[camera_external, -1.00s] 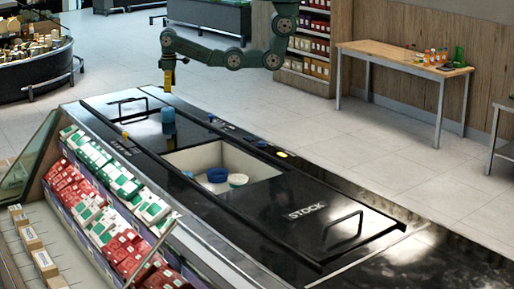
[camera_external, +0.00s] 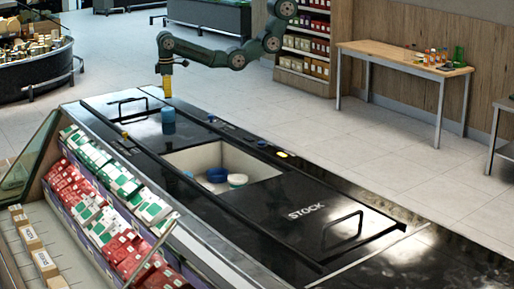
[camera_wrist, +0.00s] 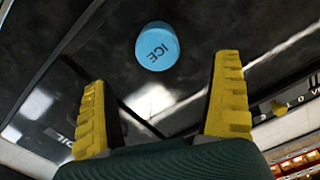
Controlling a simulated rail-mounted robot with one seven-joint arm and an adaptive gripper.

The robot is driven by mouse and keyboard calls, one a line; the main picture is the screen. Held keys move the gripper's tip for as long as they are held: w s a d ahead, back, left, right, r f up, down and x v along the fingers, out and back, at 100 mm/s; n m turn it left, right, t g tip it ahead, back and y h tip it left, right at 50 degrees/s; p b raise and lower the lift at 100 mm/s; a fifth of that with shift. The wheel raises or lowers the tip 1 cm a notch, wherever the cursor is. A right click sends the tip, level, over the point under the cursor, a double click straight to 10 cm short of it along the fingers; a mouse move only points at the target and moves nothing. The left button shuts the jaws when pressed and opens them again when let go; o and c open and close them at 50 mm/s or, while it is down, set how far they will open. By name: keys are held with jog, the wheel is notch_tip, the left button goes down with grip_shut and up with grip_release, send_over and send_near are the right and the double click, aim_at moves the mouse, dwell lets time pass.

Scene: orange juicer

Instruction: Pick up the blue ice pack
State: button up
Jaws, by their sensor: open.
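The blue ice pack (camera_external: 168,121) is a short light-blue cylinder standing on the black freezer lid, near its far-left end. In the wrist view, the ice pack (camera_wrist: 157,46) shows its round top with the word ICE, beyond and between the two yellow fingers. My gripper (camera_external: 167,91) is above the lid, a little behind and above the ice pack in the external view, and not touching it. In the wrist view my gripper (camera_wrist: 165,105) has its fingers wide apart with nothing between them.
The black freezer top has an open bin (camera_external: 222,160) with blue and white round containers. A lid handle (camera_external: 133,103) rises left of the ice pack, and another handle (camera_external: 343,228) stands on the STOCK lid. A small yellow object (camera_external: 125,134) lies near the front edge.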

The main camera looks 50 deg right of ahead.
aim_at(168, 108)
notch_tip(168, 108, down, 3)
jog(key=shift+r+b, duration=0.1)
jog(key=shift+b, duration=0.85)
jog(key=f, duration=0.1)
jog(key=f+p, duration=0.1)
jog(key=f, duration=0.1)
jog(key=f+p, duration=0.1)
jog(key=f, duration=0.1)
jog(key=shift+w+d+f, duration=0.1)
jog(key=shift+d, duration=0.2)
jog(key=c, duration=1.4)
